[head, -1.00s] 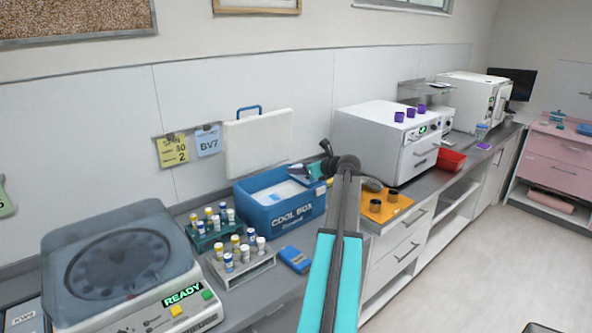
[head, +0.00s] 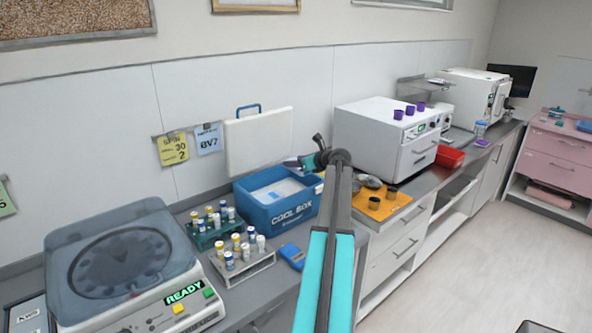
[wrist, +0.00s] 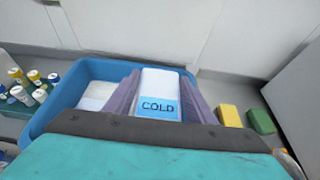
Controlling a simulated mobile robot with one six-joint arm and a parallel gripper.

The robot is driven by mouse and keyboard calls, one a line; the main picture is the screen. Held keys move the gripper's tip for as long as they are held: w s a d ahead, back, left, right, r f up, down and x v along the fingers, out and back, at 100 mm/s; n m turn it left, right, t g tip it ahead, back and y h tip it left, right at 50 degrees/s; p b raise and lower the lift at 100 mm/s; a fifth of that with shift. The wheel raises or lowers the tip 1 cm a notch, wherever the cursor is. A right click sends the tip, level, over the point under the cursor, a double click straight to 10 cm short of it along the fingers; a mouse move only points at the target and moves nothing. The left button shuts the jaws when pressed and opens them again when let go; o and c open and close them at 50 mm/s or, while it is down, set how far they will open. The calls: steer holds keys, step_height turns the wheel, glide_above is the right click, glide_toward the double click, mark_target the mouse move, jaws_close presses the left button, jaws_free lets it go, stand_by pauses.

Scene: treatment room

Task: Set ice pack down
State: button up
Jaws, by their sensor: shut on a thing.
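The ice pack (wrist: 160,88) is white with a blue band marked COLD. My gripper (wrist: 160,76) is shut on it, with a finger on each side. In the head view my gripper (head: 307,161) is above the right end of the blue cool box (head: 256,211), and the pack is mostly hidden there. In the wrist view the cool box (wrist: 52,112) lies below and left of the pack. Something white shows inside the box. I cannot tell the exact gap between the pack and the rim.
A white lid (head: 258,143) leans on the wall behind the box. Vial racks (head: 247,271) and a blue device (head: 292,256) are beside and in front of the box. An orange mat (head: 372,212) with dark cups lies to the right, before a white oven (head: 376,139). A centrifuge (head: 120,265) stands left.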

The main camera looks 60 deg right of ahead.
steer(key=shift+f+p, duration=0.75)
steer(key=shift+f, duration=0.9)
steer(key=shift+f, duration=0.6)
steer(key=o, duration=1.2)
steer(key=shift+r, duration=0.5)
steer(key=b+v, duration=0.3)
steer(key=v, duration=0.9)
steer(key=shift+r, duration=0.2)
